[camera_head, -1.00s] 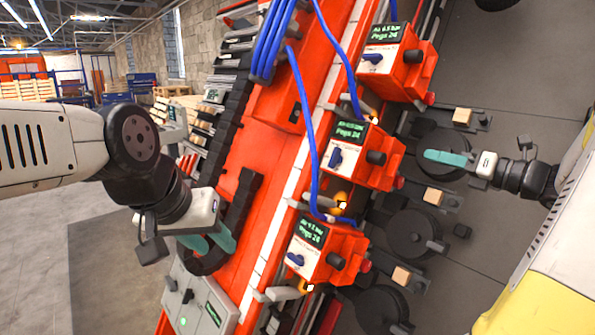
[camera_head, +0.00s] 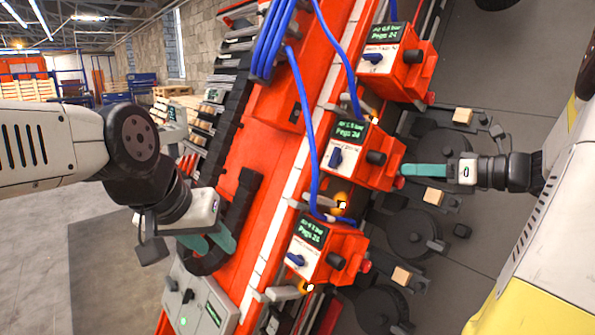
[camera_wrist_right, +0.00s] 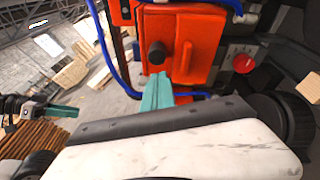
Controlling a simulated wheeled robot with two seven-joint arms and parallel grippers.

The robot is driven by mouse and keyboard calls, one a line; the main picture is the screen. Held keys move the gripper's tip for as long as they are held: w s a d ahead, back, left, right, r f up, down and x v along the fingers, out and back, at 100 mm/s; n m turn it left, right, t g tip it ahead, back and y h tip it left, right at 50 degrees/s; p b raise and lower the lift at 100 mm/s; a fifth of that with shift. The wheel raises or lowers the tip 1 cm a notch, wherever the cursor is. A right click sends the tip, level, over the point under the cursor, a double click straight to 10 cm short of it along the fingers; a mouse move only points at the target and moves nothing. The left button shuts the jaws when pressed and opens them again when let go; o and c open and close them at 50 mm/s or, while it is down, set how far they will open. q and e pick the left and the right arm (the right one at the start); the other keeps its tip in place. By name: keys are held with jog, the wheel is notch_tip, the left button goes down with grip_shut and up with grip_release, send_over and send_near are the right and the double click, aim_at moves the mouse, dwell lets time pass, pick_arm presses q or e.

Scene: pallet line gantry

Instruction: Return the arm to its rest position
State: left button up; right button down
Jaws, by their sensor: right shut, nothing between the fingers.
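My right gripper (camera_head: 408,170) comes in from the right in the head view. Its teal fingers are together and empty, pointing left beside the lower right of the middle orange control box (camera_head: 372,172). In the right wrist view its fingers (camera_wrist_right: 157,90) point at an orange box with a black knob (camera_wrist_right: 157,54); contact cannot be told. My left gripper (camera_head: 208,243) is at the lower left in the head view, its teal fingers apart, over a black curved part (camera_head: 240,200) on the orange frame. The left gripper (camera_wrist_right: 62,111) also shows in the right wrist view.
An upper box (camera_head: 395,62) and a lower box (camera_head: 325,252) stand in line with the middle one. Blue hoses (camera_head: 313,120) hang across the frame. Black round fixtures with wooden blocks (camera_head: 433,196) lie right of the boxes. Grey floor (camera_head: 35,250) is open at left.

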jog(key=s+a+f+n+g+h, duration=0.2)
jog(key=s+a+n+g, duration=0.15)
jog(key=a+n, duration=0.25)
jog(key=s+a+f+n+g+h, duration=0.1)
jog(key=s+a+f+n+g, duration=0.15)
jog(key=s+a+n, duration=0.3)
jog(key=s+f+n+t+h, duration=0.1)
jog(key=s+n+h, duration=0.5)
jog(key=n, duration=1.2)
jog(key=s+t, duration=0.1)
jog(key=s, duration=0.2)
jog(key=shift+a+f+h, duration=0.2)
jog(key=shift+f+h, duration=0.1)
jog(key=shift+f, duration=0.05)
